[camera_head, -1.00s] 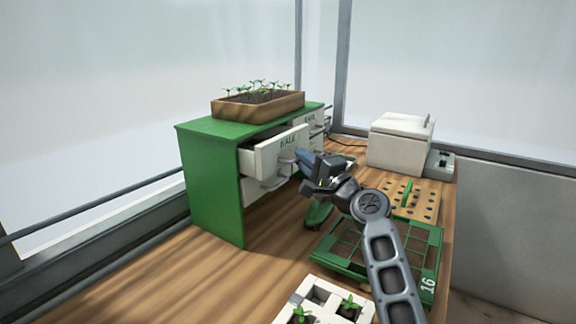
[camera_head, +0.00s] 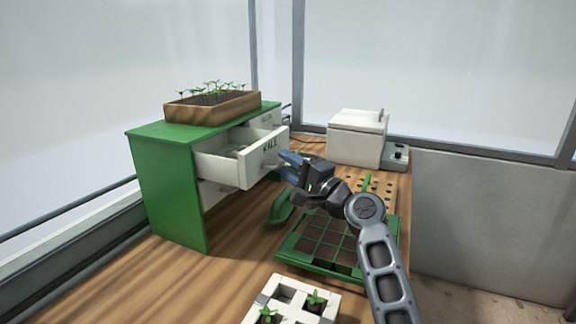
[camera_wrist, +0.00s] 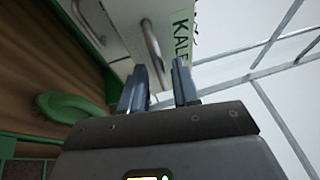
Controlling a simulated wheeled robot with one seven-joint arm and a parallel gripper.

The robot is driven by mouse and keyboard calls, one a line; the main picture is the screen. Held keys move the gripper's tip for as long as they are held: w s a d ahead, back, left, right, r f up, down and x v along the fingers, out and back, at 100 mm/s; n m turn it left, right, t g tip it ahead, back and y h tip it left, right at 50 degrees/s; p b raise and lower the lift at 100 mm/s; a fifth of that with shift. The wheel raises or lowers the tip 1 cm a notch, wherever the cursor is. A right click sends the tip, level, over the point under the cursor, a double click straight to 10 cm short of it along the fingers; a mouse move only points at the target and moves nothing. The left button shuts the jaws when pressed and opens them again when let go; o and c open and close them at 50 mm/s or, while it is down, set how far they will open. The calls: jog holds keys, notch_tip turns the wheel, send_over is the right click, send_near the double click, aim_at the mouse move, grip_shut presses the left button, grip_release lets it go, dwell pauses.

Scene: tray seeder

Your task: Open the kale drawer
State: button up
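The white drawer labelled KALE (camera_head: 262,160) is pulled well out of the green cabinet (camera_head: 170,185) in the head view, and its inside shows from above. In the wrist view its front (camera_wrist: 180,20) fills the top, with a metal bar handle (camera_wrist: 153,50). My gripper (camera_head: 284,160) is in front of the drawer at the handle. I see no firm grip on the handle.
A wooden planter of seedlings (camera_head: 188,108) stands on the cabinet. A green hand tool (camera_head: 284,208) and a green gridded tray (camera_head: 292,250) lie below my arm. A white box-shaped machine (camera_head: 357,138) stands at the back, and a white seedling holder (camera_head: 331,296) in front.

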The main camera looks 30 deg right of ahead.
jog(key=shift+o, duration=0.3)
jog(key=b+v, duration=0.1)
jog(key=v, duration=0.7)
jog(key=shift+w, duration=0.1)
